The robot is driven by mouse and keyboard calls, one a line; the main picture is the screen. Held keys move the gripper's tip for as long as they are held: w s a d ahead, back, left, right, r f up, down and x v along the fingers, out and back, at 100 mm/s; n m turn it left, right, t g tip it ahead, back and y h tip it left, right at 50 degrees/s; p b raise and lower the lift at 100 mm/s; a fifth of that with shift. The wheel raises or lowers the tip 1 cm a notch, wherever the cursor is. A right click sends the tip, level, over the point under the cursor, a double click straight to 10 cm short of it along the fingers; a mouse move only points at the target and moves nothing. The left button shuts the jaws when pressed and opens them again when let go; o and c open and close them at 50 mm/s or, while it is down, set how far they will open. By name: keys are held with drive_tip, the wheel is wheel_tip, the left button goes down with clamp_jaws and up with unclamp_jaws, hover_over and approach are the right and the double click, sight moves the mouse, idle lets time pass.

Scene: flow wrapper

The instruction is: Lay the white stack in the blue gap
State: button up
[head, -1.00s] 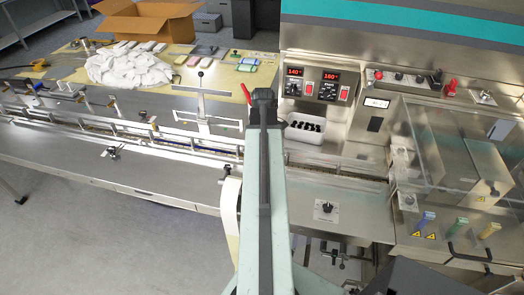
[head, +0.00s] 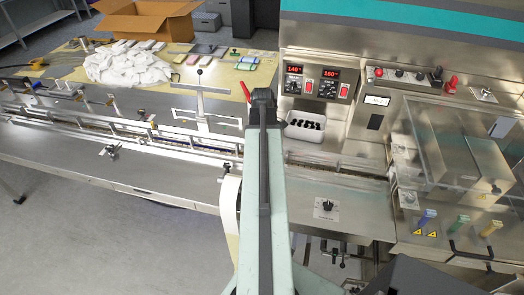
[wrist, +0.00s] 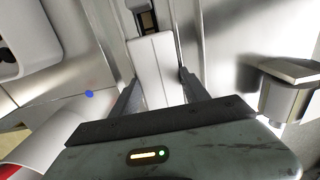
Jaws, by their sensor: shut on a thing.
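In the wrist view the white stack (wrist: 153,62) is a long, smooth white block. My gripper (wrist: 158,77) is shut on it, with one dark finger along each side. The stack points away from the gripper toward a narrow dark slot (wrist: 147,20) with metal sides. I cannot tell whether the stack touches anything beneath it. In the head view my own arm hides the gripper and the stack. I cannot make out the blue gap for certain; only a small blue spot (wrist: 89,93) shows left of the gripper.
A long steel infeed (head: 120,130) with rails runs along the left. The machine's clear guard (head: 450,150) is at the right. A metal block (wrist: 290,85) stands right of the gripper.

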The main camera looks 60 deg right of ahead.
drive_tip(key=o, duration=1.4)
drive_tip(key=shift+r, duration=0.15)
wheel_tip(320, 180, up, 8)
drive_tip(key=p, duration=0.7)
drive_tip(key=shift+f+p, duration=0.25)
drive_tip(key=shift+p, duration=0.15)
